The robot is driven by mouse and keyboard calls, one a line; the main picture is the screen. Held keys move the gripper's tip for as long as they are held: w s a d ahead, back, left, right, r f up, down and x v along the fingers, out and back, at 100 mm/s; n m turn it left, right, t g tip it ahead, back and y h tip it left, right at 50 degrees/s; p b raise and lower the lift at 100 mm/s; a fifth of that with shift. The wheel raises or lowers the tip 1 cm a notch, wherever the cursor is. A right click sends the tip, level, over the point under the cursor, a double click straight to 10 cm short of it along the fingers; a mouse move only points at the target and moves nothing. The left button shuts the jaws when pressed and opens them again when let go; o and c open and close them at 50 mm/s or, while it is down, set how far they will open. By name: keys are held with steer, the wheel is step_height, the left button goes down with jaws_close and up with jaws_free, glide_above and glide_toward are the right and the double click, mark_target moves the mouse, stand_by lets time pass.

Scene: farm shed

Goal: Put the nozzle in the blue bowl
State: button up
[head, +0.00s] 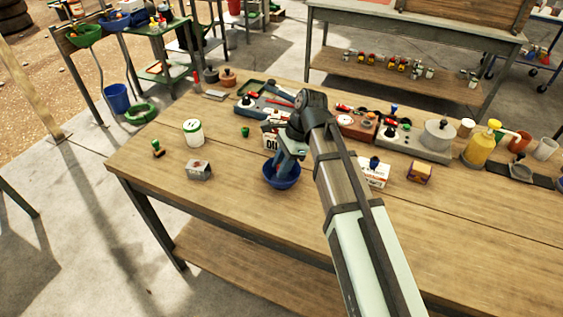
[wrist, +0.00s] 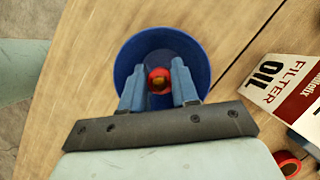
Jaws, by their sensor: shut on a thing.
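The blue bowl (head: 283,181) stands on the wooden table near its front edge, below my gripper (head: 283,166). In the wrist view the bowl (wrist: 133,62) lies directly behind the fingers. My gripper (wrist: 158,84) is shut on a small round red piece with a brownish-yellow centre, which I take to be the nozzle (wrist: 158,73). The nozzle is over the bowl's inside. I cannot tell whether it touches the bowl. In the head view the nozzle is hidden by my gripper and the bowl.
An oil filter box (wrist: 285,85) stands close to the bowl. A white jar (head: 194,133), a small grey box (head: 199,170) and a green-topped piece (head: 157,148) are to the left. A yellow pump bottle (head: 482,146) stands right. The table's front left is clear.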

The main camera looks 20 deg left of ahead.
steer(key=o, duration=1.1)
steer(key=shift+r, duration=0.1)
steer(key=shift+r, duration=3.4)
